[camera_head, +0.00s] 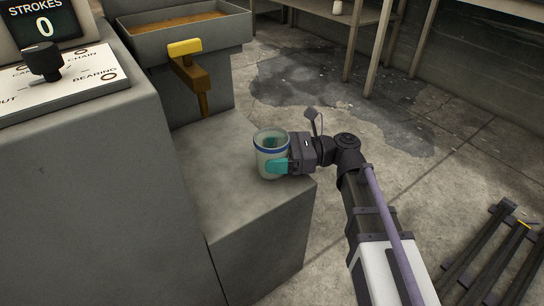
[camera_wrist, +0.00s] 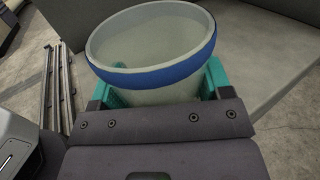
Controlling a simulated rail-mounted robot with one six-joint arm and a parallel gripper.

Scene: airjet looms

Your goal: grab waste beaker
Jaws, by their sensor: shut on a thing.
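The waste beaker (camera_head: 268,143) is a pale, translucent cup with a blue band below its rim. It stands upright at the front right part of a grey ledge; I cannot tell whether its base touches the ledge. My gripper (camera_head: 277,166) reaches it from the right, with teal fingers on its sides. In the wrist view the beaker (camera_wrist: 152,48) fills the space between the two teal fingers (camera_wrist: 160,88), and the gripper is shut on it. One finger shows faintly through the beaker's wall. The beaker's lower part is hidden by the gripper body in the wrist view.
The grey ledge (camera_head: 215,165) has clear room left of the beaker. Behind it are a tray of brownish material (camera_head: 175,22) and a yellow-topped lever (camera_head: 186,48). A control panel (camera_head: 60,80) reading "STROKES 0" stands left. Dark rails (camera_head: 490,250) lie on the floor at right.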

